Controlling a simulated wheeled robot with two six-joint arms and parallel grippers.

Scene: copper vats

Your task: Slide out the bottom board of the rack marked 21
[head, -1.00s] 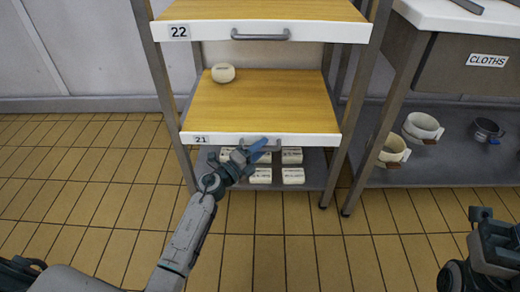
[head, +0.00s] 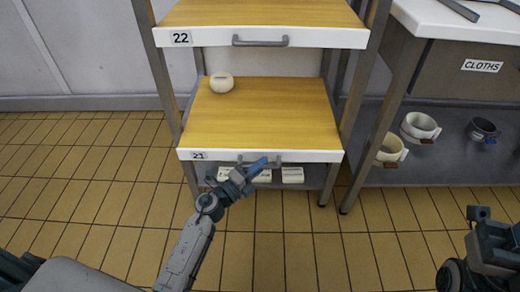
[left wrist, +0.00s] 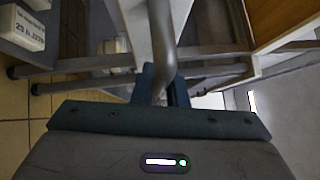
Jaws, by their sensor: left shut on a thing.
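The bottom board (head: 260,115) of the rack has a wooden top and a white front edge marked 21 (head: 199,156). It sticks out forward of the rack legs. Its grey bar handle (head: 285,157) is partly hidden by my left gripper (head: 258,167), which is shut on it. In the left wrist view the handle (left wrist: 162,40) runs down between the fingers (left wrist: 160,88). A round pale cheese-like piece (head: 222,82) rests on the board's back left. My right gripper (head: 478,214) is at the right edge, apart from the rack; its fingertips do not show clearly.
Board 22 (head: 270,37) sits above with its own handle. Several white labelled blocks (head: 292,174) lie on the shelf under board 21. A table with a CLOTHS drawer (head: 482,66) and mugs (head: 420,125) stands right. Tiled floor in front is clear.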

